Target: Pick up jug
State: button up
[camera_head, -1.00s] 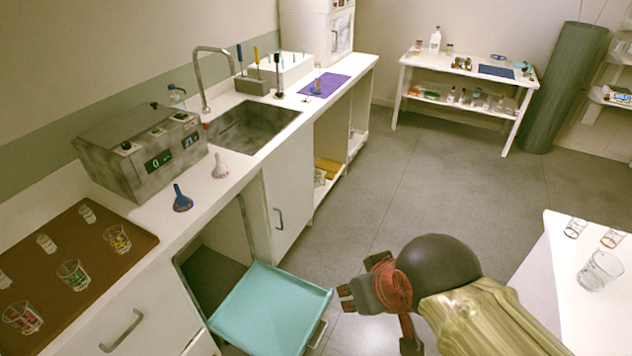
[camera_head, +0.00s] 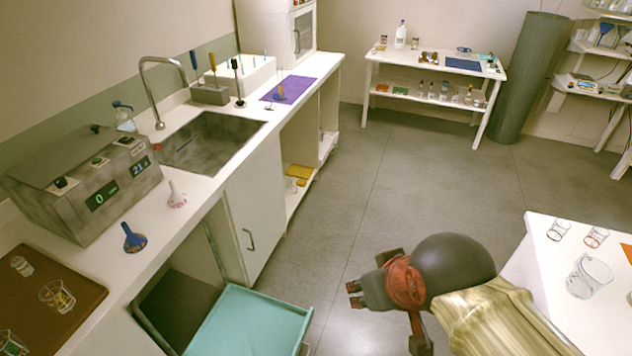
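A clear glass vessel (camera_head: 589,277), the largest one on the white table at the right edge, looks like the jug. It stands upright, but I cannot make out a handle. My gripper (camera_head: 355,294) is left of that table, over the floor, pointing left and away from the vessel. Nothing shows in the gripper.
Two small glasses (camera_head: 558,230) (camera_head: 596,237) stand behind the vessel on the white table (camera_head: 535,262). A teal-topped drawer (camera_head: 250,322) juts from the left counter. Bare floor (camera_head: 400,185) lies between counter and far table (camera_head: 375,62).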

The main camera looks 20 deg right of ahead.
aim_at(287, 184)
jog(key=i+l+z, duration=0.35)
jog(key=i+z, duration=0.75)
jog(key=i, duration=0.15)
jog(key=i+u, duration=0.35)
jog(key=i+l+u, duration=0.1)
jog(key=i+u, duration=0.3)
jog(key=i+l+u, duration=0.2)
jog(key=i+u, duration=0.7)
jog(key=u, duration=0.25)
jog(key=i+l+u, duration=0.1)
jog(key=i+u, duration=0.2)
jog(key=u, duration=0.15)
jog(key=i+l+u, duration=0.2)
jog(key=u, duration=0.2)
